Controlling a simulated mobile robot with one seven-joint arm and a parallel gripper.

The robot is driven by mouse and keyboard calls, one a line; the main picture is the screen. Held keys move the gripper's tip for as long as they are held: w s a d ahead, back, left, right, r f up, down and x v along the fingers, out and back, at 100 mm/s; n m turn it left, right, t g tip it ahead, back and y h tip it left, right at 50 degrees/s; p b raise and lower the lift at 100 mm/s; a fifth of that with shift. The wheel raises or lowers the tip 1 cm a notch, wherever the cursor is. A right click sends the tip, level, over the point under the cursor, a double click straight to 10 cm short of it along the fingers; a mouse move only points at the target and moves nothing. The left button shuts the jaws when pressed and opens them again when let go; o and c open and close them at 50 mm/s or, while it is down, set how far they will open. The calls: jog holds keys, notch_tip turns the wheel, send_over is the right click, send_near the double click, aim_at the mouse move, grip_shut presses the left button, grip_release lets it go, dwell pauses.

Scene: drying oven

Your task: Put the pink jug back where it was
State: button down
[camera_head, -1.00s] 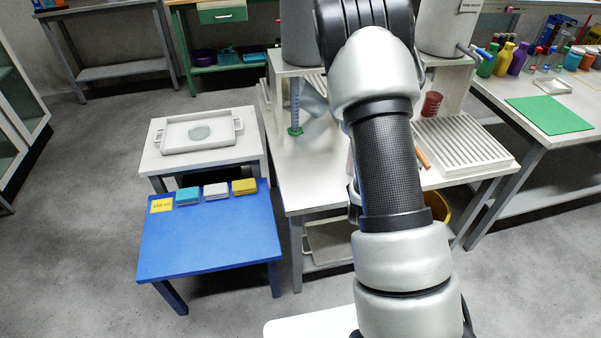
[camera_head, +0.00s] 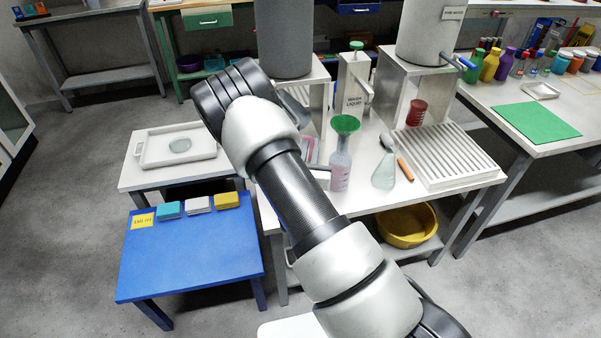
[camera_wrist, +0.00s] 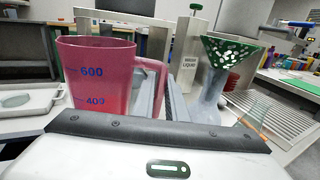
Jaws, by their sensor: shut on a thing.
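The pink jug (camera_wrist: 100,78) is upright at the left of the wrist view, with blue marks 600 and 400 on its side. Its handle is on its right, between the fingers of my gripper (camera_wrist: 160,88), which is shut on it. The white bench (camera_head: 345,215) is to the right of the arm there. Its surface under the jug is not visible.
A bottle (camera_head: 340,172) with a green funnel (camera_head: 345,124) stands on the bench, beside a clear flask (camera_head: 384,172) and a ribbed rack (camera_head: 447,157). A red beaker (camera_head: 416,112) is farther back. The blue table (camera_head: 190,255) and white tray (camera_head: 205,153) are at left.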

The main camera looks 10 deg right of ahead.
notch_tip(320, 180, down, 7)
jog(key=b, duration=0.1)
dwell(0.3)
jog(key=shift+f, duration=0.1)
jog(key=shift+f, duration=0.15)
jog(key=c, duration=1.8)
grip_release()
jog(key=shift+o, duration=0.2)
